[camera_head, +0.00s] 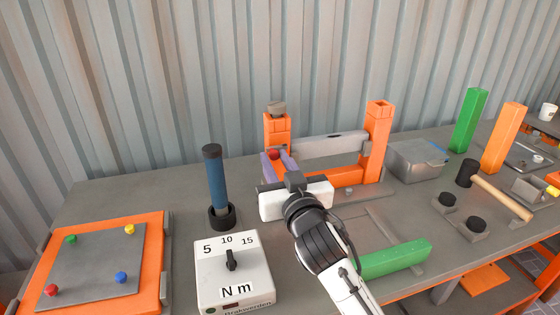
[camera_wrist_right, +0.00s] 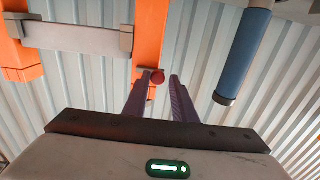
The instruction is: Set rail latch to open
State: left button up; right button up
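The latch seems to be a small red knob (camera_head: 273,154) with a grey part at the left orange post (camera_head: 277,128) of the frame; it also shows in the right wrist view (camera_wrist_right: 157,77). A grey rail (camera_head: 330,146) spans the two orange posts. My right gripper (camera_head: 276,157) points at the left post with its purple fingers apart. In the right wrist view the red knob appears between the fingertips, nearer the left finger; I cannot tell whether they touch. My left gripper is out of view.
A blue-handled tool (camera_head: 216,178) stands left of my right gripper, and a torque dial box (camera_head: 232,270) is in front of it. A green beam (camera_head: 395,258) lies at the front right. A grey box (camera_head: 418,160) and a mallet (camera_head: 495,190) are farther right.

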jog(key=shift+o, duration=1)
jog(key=shift+a, duration=0.1)
jog(key=v, duration=1)
jog(key=shift+s+b, duration=0.2)
jog(key=shift+b, duration=0.15)
